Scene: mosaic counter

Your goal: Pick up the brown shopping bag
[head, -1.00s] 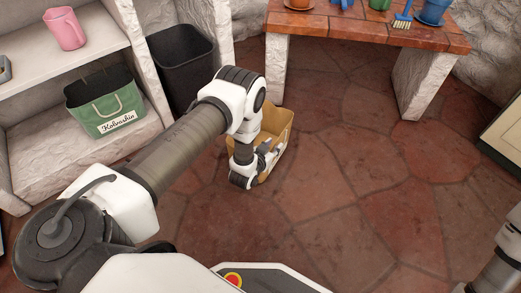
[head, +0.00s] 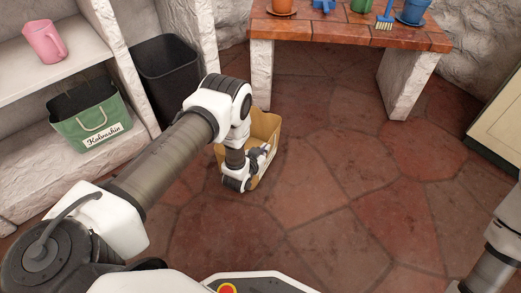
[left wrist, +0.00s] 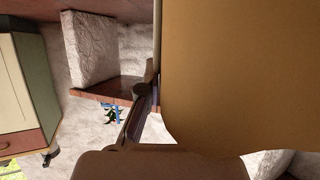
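The brown shopping bag (head: 264,128) stands open-topped on the floor in the head view, partly hidden behind my left arm. My left gripper (head: 258,160) is low at the bag's near side, in front of it. In the left wrist view, the bag's plain brown wall (left wrist: 240,70) fills the right side, very close to the camera. A dark finger of the left gripper (left wrist: 137,112) lies along the bag's edge there. Whether the fingers are closed on the wall is not clear. Only part of my right arm shows at the lower right; its gripper is out of view.
A green bag (head: 92,117) sits on the lower shelf (head: 30,185) at left, below a pink mug (head: 45,41). A black bin (head: 168,72) stands behind my arm. A tiled table (head: 345,33) with pots is at the back. The floor right of the bag is open.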

